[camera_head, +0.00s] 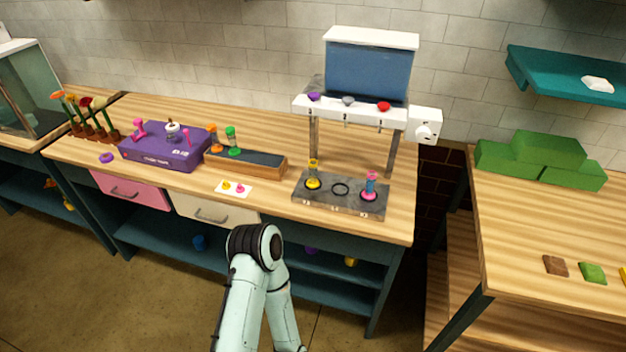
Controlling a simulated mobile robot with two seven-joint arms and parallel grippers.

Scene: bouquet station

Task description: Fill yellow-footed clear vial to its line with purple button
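The yellow-footed clear vial (313,174) stands upright at the left place of the grey dispenser base (325,203). Its line and any liquid in it are too small to make out. The purple button (314,96) is at the left of the white dispenser shelf (335,109), roughly above this vial. A grey-blue button and a red button (384,106) sit to its right. A pink-footed vial (370,186) with some blue in it stands at the right place; the middle ring (340,189) is empty. Neither gripper is in view; only a bent part of my arm shows at bottom centre.
A blue tank (368,72) tops the dispenser, with a white dial box (424,125) at its right. Left are a wooden rack (262,163) with orange and green vials, a purple box (160,152) and flowers. Table in front of the base is clear.

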